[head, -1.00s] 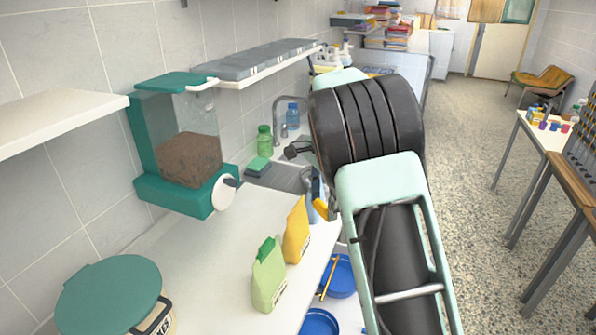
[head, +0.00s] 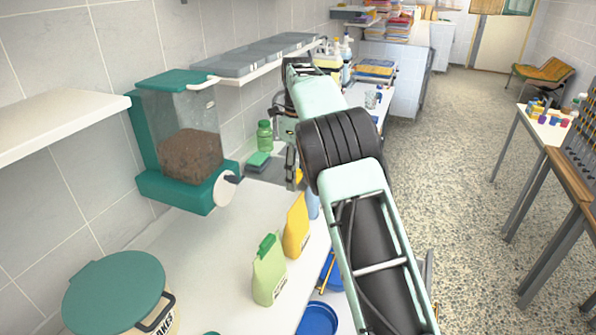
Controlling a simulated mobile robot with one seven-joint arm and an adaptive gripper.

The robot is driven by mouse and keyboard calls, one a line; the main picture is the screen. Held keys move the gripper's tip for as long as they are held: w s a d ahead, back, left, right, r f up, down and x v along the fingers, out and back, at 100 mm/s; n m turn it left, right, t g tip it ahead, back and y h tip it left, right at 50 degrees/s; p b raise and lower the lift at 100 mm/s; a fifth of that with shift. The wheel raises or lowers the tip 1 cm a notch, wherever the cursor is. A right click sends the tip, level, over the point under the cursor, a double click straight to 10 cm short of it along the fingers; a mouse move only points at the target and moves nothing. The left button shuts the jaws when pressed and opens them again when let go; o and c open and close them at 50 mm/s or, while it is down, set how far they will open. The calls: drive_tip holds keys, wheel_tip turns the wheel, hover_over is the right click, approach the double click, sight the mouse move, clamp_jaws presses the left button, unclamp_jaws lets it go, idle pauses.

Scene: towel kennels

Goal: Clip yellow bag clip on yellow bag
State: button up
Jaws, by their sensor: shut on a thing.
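The yellow bag (head: 296,228) stands upright on the white counter, beside and behind a green bag. No clip shows on its top edge. My gripper (head: 293,180) points down above the counter, behind the yellow bag and near the sink. It is small and partly hidden by my arm. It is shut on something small. A yellowish bit at its tips looks like the yellow bag clip, though it is too small to see clearly.
The green bag (head: 269,272) has a green clip (head: 267,244) on top. A food dispenser (head: 185,150) hangs on the left wall. A lidded tub (head: 115,290) stands front left. A green bottle (head: 264,136) stands by the sink. A blue bowl (head: 318,319) sits below the counter edge.

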drive_tip(key=shift+f+b, duration=0.5)
drive_tip(key=shift+f, duration=2.45)
drive_tip(key=shift+p, duration=0.4)
drive_tip(key=shift+f, duration=0.6)
drive_tip(key=shift+o, duration=0.2)
drive_tip(key=shift+s+f, duration=0.35)
drive_tip(key=shift+f, duration=0.55)
idle(1.0)
drive_tip(key=o, duration=1.1)
drive_tip(key=shift+w+f, duration=0.2)
drive_tip(key=shift+w, duration=0.05)
drive_tip(key=shift+r, duration=0.15)
drive_tip(key=shift+r, duration=0.1)
